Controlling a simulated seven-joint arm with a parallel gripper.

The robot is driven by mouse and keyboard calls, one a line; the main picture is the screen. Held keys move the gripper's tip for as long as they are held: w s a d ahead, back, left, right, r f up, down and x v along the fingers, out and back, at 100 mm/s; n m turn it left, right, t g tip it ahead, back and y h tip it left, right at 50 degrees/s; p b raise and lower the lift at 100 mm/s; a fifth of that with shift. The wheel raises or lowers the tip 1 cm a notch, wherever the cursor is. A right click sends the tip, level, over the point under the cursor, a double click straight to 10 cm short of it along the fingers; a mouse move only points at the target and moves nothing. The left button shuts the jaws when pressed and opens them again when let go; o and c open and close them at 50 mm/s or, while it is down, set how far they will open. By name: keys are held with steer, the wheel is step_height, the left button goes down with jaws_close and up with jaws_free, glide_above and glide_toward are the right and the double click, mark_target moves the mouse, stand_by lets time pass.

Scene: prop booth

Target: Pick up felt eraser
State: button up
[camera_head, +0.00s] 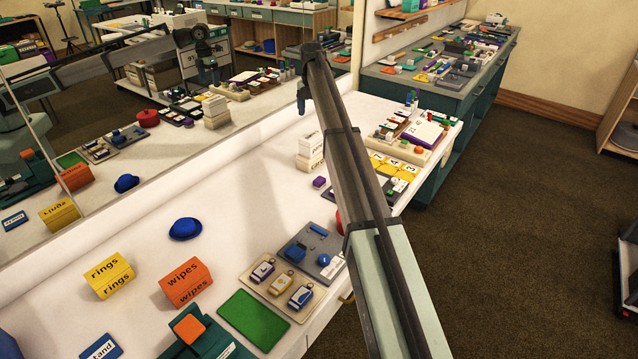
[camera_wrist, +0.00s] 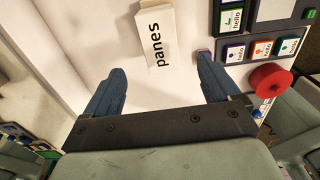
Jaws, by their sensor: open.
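My gripper (camera_wrist: 160,84) is open and empty, its two blue fingers spread over the white tabletop. One blue finger also shows in the head view, below the far end of my arm. A small purple block (camera_head: 319,182) lies on the table in front of the white boxes; it may be the felt eraser, but I cannot tell for sure. In the wrist view the purple block (camera_wrist: 203,55) shows beside the right fingertip, partly hidden by it.
A white box labelled "panes" (camera_wrist: 156,36) stands ahead of the fingers. A red round thing (camera_wrist: 270,80) and a dark tray of cards (camera_wrist: 254,50) lie to the right. A mirror (camera_head: 150,110) runs along the table's back. Yellow (camera_head: 108,276) and orange (camera_head: 186,283) boxes stand nearer.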

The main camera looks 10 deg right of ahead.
steer(key=c, duration=0.5)
glide_toward(319, 179)
steer(key=shift+f, duration=4.25)
